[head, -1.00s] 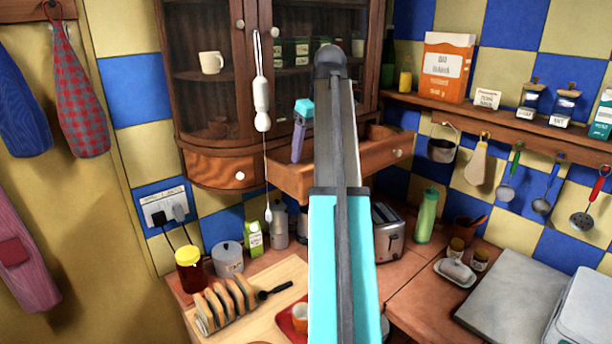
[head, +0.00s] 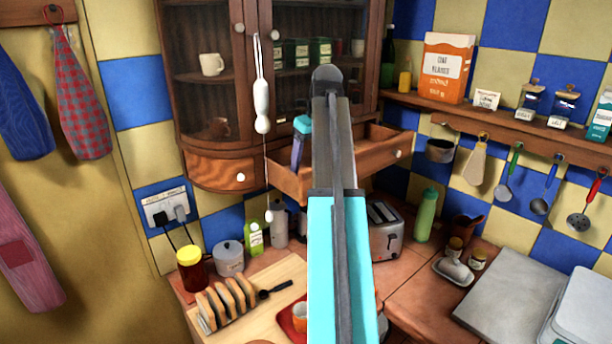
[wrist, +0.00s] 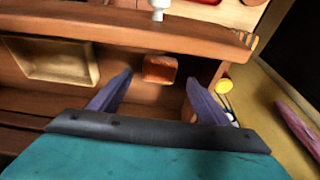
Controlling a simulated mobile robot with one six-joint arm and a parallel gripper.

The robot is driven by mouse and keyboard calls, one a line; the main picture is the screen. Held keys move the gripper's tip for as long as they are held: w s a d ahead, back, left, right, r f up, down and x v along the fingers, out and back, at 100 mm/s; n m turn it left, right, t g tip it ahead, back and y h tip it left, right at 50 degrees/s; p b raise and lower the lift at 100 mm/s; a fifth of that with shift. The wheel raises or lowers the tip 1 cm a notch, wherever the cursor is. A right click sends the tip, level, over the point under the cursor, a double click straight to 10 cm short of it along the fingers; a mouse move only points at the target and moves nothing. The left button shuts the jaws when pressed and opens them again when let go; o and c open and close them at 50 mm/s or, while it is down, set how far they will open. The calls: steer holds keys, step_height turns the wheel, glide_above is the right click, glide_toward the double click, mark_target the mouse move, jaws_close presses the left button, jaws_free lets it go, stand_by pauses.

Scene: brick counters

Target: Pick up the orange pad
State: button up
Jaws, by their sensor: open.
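The orange pad (wrist: 159,69) is a small orange-red block lying in the open wooden drawer, near its front board, in the wrist view. My gripper (wrist: 158,79) is open and empty, with its two purple fingers spread apart on either side of the pad in the picture. I cannot tell how far above the pad the fingertips are. In the head view my gripper (head: 298,160) shows one purple finger at the open drawer (head: 345,170) of the cabinet. My arm hides part of the drawer there, and the pad is not visible in that view.
A beige shallow tray (wrist: 52,60) lies in the drawer left of the pad. The drawer's front board (wrist: 110,27) and side walls surround the fingers. A white pull cord (head: 261,100) hangs just left of the gripper. A toaster (head: 385,230) stands on the counter below.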

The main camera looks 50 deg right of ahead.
steer(key=shift+p+x, duration=0.7)
steer(key=shift+x, duration=0.9)
steer(key=c, duration=1.1)
steer(key=shift+d+r, duration=0.1)
steer(key=shift+r, duration=0.05)
steer(key=shift+c, duration=0.2)
step_height(320, 180, up, 8)
steer(key=b, duration=0.3)
steer(key=shift+b, duration=0.4)
steer(key=shift+r, duration=0.9)
steer(key=shift+o, duration=1.4)
steer(key=shift+s, duration=0.1)
steer(key=shift+c, duration=0.9)
